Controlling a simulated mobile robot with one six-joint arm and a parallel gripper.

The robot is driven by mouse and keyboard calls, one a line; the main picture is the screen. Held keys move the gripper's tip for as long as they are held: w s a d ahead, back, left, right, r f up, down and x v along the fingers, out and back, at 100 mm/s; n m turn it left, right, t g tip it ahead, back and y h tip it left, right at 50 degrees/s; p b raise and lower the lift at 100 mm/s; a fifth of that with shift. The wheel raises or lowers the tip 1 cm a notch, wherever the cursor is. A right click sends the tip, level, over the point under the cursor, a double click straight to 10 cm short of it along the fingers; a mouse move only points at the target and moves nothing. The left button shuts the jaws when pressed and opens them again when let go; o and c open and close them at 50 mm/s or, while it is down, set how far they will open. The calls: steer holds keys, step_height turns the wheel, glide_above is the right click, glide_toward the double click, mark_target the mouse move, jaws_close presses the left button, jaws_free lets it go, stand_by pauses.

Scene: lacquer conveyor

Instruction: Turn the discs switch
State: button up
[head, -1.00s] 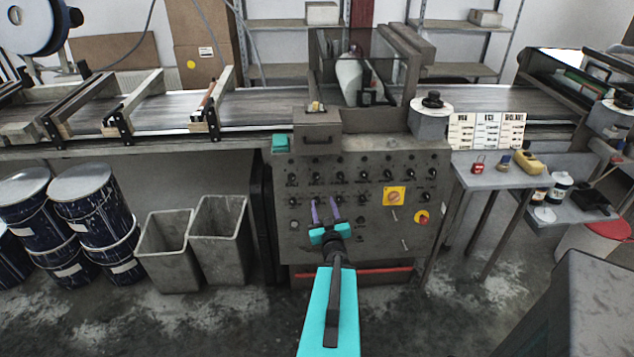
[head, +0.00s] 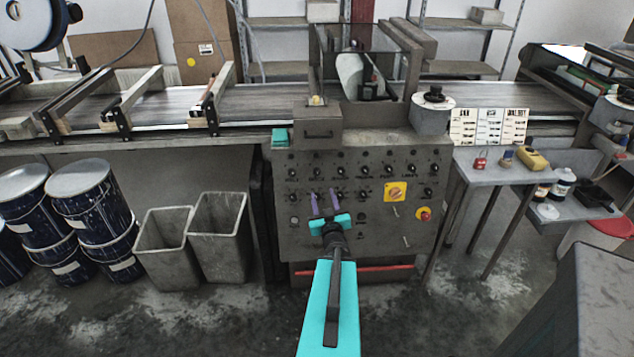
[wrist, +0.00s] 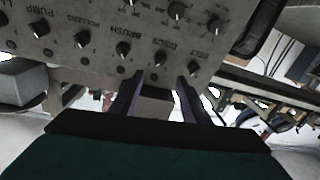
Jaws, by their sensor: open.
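The grey control panel (head: 340,240) stands upright on the front of the conveyor machine, with rows of small black knobs. In the wrist view, a knob (wrist: 160,58) with a label that seems to read DISCS lies just beyond my fingertips, roughly between them. My gripper (head: 324,192) is open and empty, with its purple fingers pointing at the panel's lower knob row. In the wrist view my gripper (wrist: 160,78) shows its two dark fingers apart. I cannot tell whether they touch the panel. In the head view the fingers cover part of that row.
The knob beside it, labelled BELT (wrist: 192,69), is close to the right finger; the BRUSH knob (wrist: 122,48) is to the left. Grey bins (head: 217,240) stand left.

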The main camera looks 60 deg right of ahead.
mark_target(317, 174)
steer(key=shift+b+x, duration=2.5)
steer(key=shift+x, duration=3.6)
